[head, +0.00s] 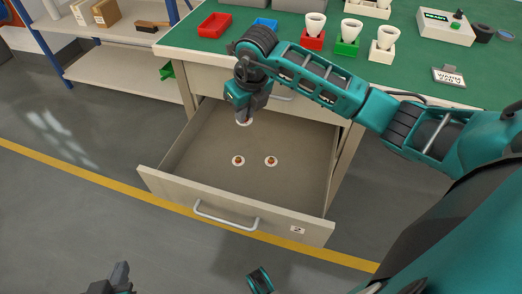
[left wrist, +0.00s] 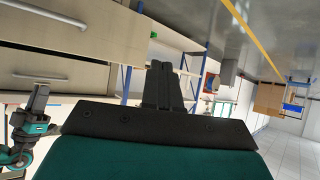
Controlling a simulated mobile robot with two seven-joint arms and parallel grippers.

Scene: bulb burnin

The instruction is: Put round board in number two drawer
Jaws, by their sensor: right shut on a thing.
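The number two drawer (head: 180,190) is pulled open below the bench, with a number plate (head: 298,230) on its front. Two round boards (head: 238,160) (head: 271,161), white discs with copper-coloured centres, lie flat and apart on its floor. My right gripper (head: 244,112) points down above the back part of the drawer, shut on a pale round board (head: 244,123); only its edge shows below the fingers. My left gripper (head: 121,274) is low at the bottom left, outside the drawer and empty. In the left wrist view its fingers (left wrist: 166,85) are together.
The green bench top (head: 390,85) carries red, blue and green bins, bulb holders (head: 312,32) and a control box (head: 446,25). A shelf rack (head: 120,70) stands at the back left. The floor left of the drawer is clear.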

